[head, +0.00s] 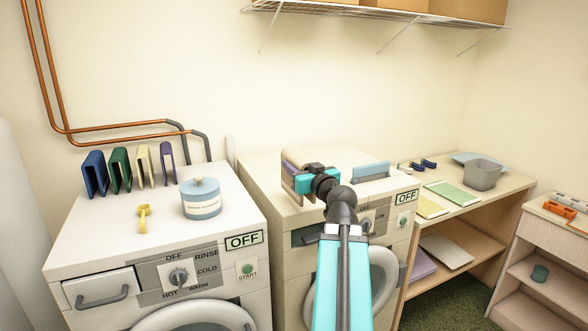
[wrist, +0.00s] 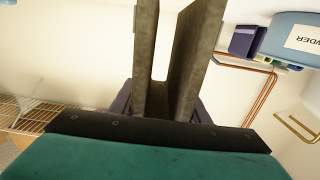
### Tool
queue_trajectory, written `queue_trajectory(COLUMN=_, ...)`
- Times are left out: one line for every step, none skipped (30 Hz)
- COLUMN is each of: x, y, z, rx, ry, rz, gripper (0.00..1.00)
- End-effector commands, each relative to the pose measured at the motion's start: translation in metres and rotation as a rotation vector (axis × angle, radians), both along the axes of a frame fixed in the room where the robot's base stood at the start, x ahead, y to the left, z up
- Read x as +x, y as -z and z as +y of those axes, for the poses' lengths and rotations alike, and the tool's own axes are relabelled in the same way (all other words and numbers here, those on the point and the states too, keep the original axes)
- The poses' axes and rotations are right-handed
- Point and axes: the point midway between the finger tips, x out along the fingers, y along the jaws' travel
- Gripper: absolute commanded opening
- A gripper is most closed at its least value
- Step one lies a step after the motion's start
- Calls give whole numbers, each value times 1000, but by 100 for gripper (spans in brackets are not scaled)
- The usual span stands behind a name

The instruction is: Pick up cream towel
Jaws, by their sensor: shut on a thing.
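My gripper (head: 297,180) is shut on a folded cream towel (head: 297,158) above the back left part of the right-hand machine. In the wrist view the cream towel (wrist: 146,55) looks greyish brown in shade. It is folded into a narrow U, with its two layers standing apart. Dark purple finger parts of my gripper (wrist: 155,105) show on both sides of its folded end. My wrist hides part of the towel in the head view, and I cannot tell whether it touches the machine top.
The left machine (head: 75,240) bears upright folded blue (head: 94,174), green (head: 120,170), pale yellow (head: 143,165) and purple (head: 167,163) towels, a powder tin (head: 201,203) and a yellow scoop (head: 144,216). A light blue object (head: 371,170) is right of my gripper. A wire shelf (head: 385,14) hangs above.

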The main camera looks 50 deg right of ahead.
Motion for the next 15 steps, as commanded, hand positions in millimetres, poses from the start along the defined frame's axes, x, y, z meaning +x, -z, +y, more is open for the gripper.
queue_trajectory(x=-4, y=4, z=2, rx=-2, ry=0, rz=-2, gripper=16)
queue_trajectory(x=-5, y=4, z=3, rx=-2, ry=0, rz=-2, gripper=16)
queue_trajectory(x=-8, y=4, z=5, rx=-2, ry=0, rz=-2, gripper=16)
queue_trajectory(x=-10, y=4, z=6, rx=-2, ry=1, rz=-2, gripper=16)
queue_trajectory(x=-12, y=4, z=7, rx=-2, ry=1, rz=-2, gripper=16)
queue_trajectory(x=-14, y=3, z=9, rx=-2, ry=0, rz=-2, gripper=16)
queue_trajectory(x=-16, y=4, z=10, rx=-1, ry=0, rz=-2, gripper=16)
queue_trajectory(x=-18, y=4, z=11, rx=-2, ry=1, rz=-1, gripper=16)
queue_trajectory(x=-19, y=3, z=11, rx=-2, ry=0, rz=-2, gripper=16)
queue_trajectory(x=-20, y=2, z=12, rx=-2, ry=0, rz=-2, gripper=16)
queue_trajectory(x=-21, y=2, z=13, rx=-1, ry=0, rz=-3, gripper=16)
queue_trajectory(x=-23, y=2, z=14, rx=-2, ry=-1, rz=-2, gripper=16)
queue_trajectory(x=-24, y=2, z=14, rx=-3, ry=-1, rz=-2, gripper=16)
queue_trajectory(x=-25, y=1, z=15, rx=-2, ry=-1, rz=-2, gripper=16)
queue_trajectory(x=-27, y=1, z=16, rx=-2, ry=-1, rz=-2, gripper=16)
